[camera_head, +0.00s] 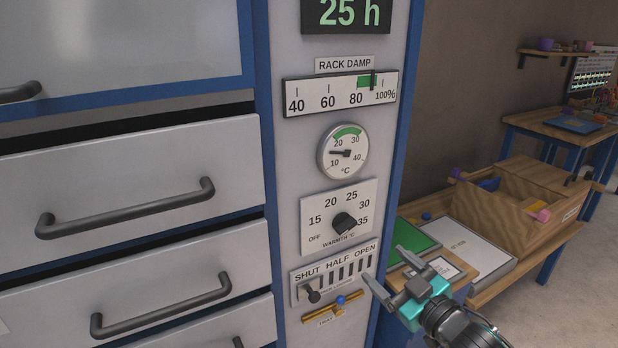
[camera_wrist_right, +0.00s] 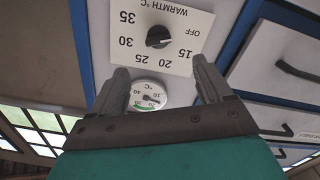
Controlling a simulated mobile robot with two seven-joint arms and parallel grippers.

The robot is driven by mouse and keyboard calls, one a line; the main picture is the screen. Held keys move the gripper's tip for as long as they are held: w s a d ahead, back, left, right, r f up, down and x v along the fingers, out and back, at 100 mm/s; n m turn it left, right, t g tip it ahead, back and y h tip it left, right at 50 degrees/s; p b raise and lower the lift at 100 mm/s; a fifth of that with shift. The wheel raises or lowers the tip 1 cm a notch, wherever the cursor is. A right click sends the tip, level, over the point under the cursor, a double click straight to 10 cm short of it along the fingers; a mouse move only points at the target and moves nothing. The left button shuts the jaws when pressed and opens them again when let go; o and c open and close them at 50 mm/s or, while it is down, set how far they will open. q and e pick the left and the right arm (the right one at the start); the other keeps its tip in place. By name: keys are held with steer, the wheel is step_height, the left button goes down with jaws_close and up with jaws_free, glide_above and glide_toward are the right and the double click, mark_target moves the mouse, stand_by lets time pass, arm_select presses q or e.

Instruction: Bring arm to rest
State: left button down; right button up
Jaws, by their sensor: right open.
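My right gripper (camera_head: 383,264) is in front of the lower part of the cabinet's control panel, at its right edge. Its two grey fingers are apart with nothing between them. In the right wrist view the open fingers (camera_wrist_right: 159,66) point at the panel, which appears upside down. The warmth knob (camera_head: 344,223) is above and left of the fingers in the head view; it also shows beyond them in the wrist view (camera_wrist_right: 158,37). I cannot see the fingers touching anything. My left gripper is not in view.
The vent lever (camera_head: 312,294) sits at the SHUT end, above a brass bar with a blue knob (camera_head: 340,300). Drawers with protruding handles (camera_head: 130,207) fill the left. A wooden bench (camera_head: 525,262) with a box and boards stands at right. Floor shows beyond it.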

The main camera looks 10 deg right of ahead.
steer(key=s+a+f+m+g+h, duration=0.2)
steer(key=s+f+m+g, duration=0.1)
steer(key=s+f, duration=0.6)
steer(key=s+a+f+m+g+h, duration=0.2)
steer(key=s+a+f+g, duration=0.1)
steer(key=s+f, duration=0.6)
steer(key=shift+s+m, duration=0.4)
steer(key=shift+s, duration=0.8)
steer(key=shift+a+f, duration=0.1)
